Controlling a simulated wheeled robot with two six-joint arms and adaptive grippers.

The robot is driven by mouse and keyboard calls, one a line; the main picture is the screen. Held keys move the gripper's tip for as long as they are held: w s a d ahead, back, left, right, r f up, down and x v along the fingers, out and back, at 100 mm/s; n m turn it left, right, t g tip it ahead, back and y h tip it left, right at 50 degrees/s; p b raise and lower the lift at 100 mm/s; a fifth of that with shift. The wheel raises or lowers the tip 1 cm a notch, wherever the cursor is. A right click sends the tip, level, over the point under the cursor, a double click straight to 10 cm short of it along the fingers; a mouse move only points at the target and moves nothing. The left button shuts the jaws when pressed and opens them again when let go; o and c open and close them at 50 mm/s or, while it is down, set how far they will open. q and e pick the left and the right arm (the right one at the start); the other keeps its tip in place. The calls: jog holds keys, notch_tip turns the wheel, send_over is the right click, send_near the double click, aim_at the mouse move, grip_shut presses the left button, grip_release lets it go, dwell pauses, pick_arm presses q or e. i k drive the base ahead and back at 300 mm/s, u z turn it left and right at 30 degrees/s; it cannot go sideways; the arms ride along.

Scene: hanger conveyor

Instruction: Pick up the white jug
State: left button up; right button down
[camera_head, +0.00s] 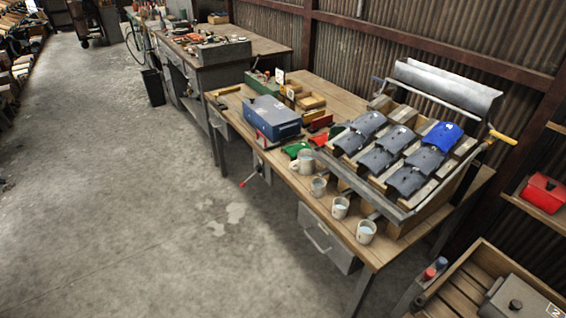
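Several whitish vessels stand upright in a row along the front edge of the wooden workbench (278,177). The farthest one (303,162) looks larger and jug-like, and is probably the white jug. Three smaller cups, a near cup (366,232), a middle cup (340,207) and a greyer cup (318,187), stand in front of it towards the near end. Neither of my grippers is in view, and nothing touches the vessels.
A sloped rack (398,200) with grey pieces and one blue piece (442,136) stands right behind the cups. A blue box (271,117) sits left of the jug. A wooden crate (451,296) is at the lower right. The concrete floor (130,200) is clear.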

aim_at(305, 162)
jog(key=u, duration=3.15)
jog(key=i, duration=0.1)
jog(key=z, duration=2.15)
jog(key=i, duration=1.2)
jog(key=z, duration=0.7)
jog(key=i, duration=0.8)
jog(key=z, duration=1.35)
jog(key=i, duration=0.4)
jog(key=u, duration=0.35)
jog(key=k, duration=1.4)
jog(key=z, duration=1.1)
